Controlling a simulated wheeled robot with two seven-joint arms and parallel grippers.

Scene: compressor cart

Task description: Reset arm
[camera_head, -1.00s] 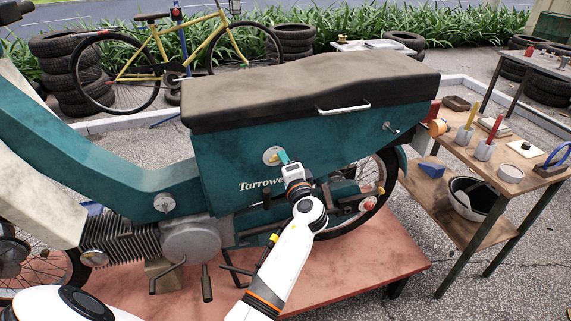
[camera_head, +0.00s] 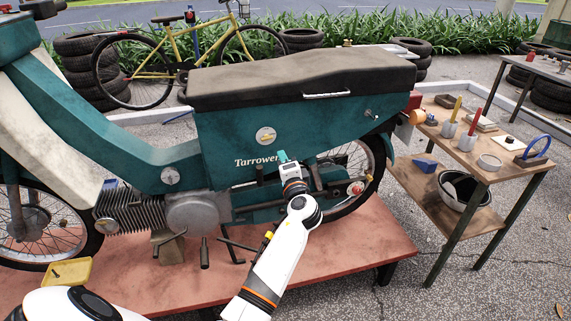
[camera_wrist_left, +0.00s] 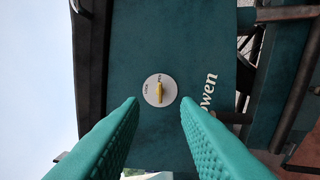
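The teal motorbike side panel (camera_head: 225,160) carries a round pale lock plate (camera_head: 265,135). In the left wrist view the plate (camera_wrist_left: 149,90) has a yellow key or knob (camera_wrist_left: 159,92) at its middle, and its small lettering is hard to read. My left gripper (camera_head: 283,157) is just below and to the right of the plate in the head view, clear of it. In the left wrist view its two teal ribbed fingers (camera_wrist_left: 159,102) are spread apart with nothing between them, the plate lying beyond the tips. My right gripper is not in view.
The motorbike stands on a reddish platform (camera_head: 345,262) with a yellow tray (camera_head: 70,271) at its left. A wooden side table (camera_head: 462,150) at right holds cups, tools and a blue-handled item. The bike's footpeg and lever parts lie close around my left gripper.

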